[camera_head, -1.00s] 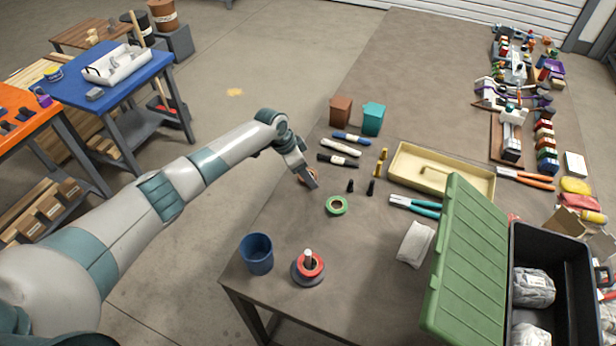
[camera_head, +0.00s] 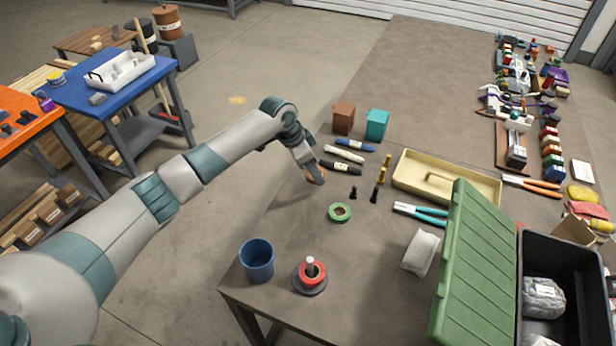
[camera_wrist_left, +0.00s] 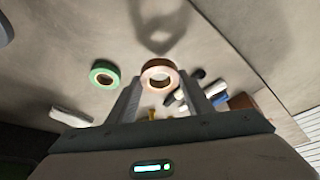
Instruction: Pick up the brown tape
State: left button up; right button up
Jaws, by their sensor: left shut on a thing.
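The brown tape (camera_wrist_left: 160,72) is a ring held between the fingertips of my left gripper (camera_wrist_left: 163,92) in the left wrist view. In the head view the tape (camera_head: 317,177) shows as a small brown bit at the tip of my left gripper (camera_head: 314,174), which is shut on it near the table's left edge. It appears raised a little above the table, with a shadow below. My right gripper is not in view.
A green tape ring (camera_head: 340,212) lies close by. Dark and brass pegs (camera_head: 353,193) and markers (camera_head: 342,167) are right of the gripper. A blue cup (camera_head: 257,260) and a post with red tape (camera_head: 309,272) stand nearer. A cream tray (camera_head: 407,174) lies right.

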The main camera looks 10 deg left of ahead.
pick_arm(q)
jog(key=s+d+r+b, duration=0.2)
jog(key=s+d+r, duration=0.2)
jog(key=d, duration=0.5)
jog(key=shift+r+b, duration=0.35)
jog(key=shift+r, duration=0.6)
jog(key=shift+a, duration=0.2)
